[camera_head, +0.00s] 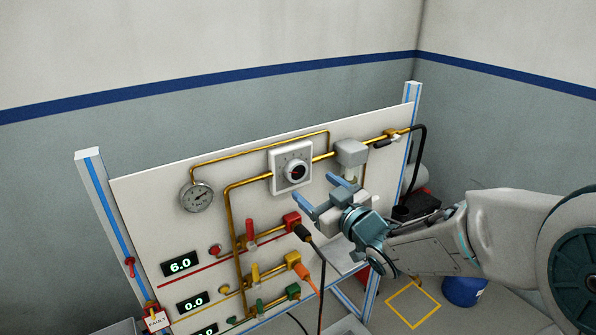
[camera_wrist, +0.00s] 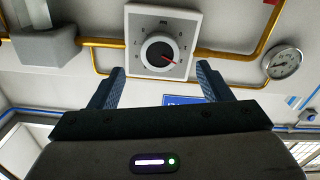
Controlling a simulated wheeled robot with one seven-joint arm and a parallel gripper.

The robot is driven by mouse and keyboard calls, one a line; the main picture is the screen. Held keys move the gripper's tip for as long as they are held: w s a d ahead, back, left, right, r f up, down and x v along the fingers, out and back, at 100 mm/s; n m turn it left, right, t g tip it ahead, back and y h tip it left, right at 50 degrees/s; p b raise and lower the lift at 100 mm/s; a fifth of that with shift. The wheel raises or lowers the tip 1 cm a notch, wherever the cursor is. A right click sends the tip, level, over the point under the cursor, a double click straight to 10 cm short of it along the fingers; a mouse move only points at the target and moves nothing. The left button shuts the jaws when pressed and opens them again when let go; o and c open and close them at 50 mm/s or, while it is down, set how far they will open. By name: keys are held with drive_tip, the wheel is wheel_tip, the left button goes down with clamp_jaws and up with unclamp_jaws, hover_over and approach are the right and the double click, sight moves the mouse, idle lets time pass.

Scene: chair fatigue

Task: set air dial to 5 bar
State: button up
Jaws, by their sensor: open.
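The air dial (camera_head: 295,171) is a black round knob with a red pointer on a white square plate (camera_head: 277,178), fixed high on the white panel. The dial also shows in the wrist view (camera_wrist: 159,54), upside down, with the red pointer toward the lower right. My gripper (camera_head: 318,189) is in front of the panel, below and right of the dial. Its blue fingers are apart and empty. In the wrist view the open fingers (camera_wrist: 160,80) point toward the dial plate, and the knob lies beyond the gap between them, untouched.
A round gauge (camera_head: 196,197) hangs left of the dial. Brass pipes (camera_head: 262,181) run around the dial plate. A grey box (camera_head: 350,153) sits right of the dial, near my gripper. Red, yellow and green valves with plugged cables (camera_head: 303,230) are below.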

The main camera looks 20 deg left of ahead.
sight(299, 175)
drive_tip(key=p+x, duration=0.1)
drive_tip(key=x, duration=0.7)
drive_tip(key=shift+w+a+p, duration=0.2)
drive_tip(key=shift+w+p, duration=0.05)
drive_tip(key=shift+p, duration=0.1)
drive_tip(key=c, duration=1)
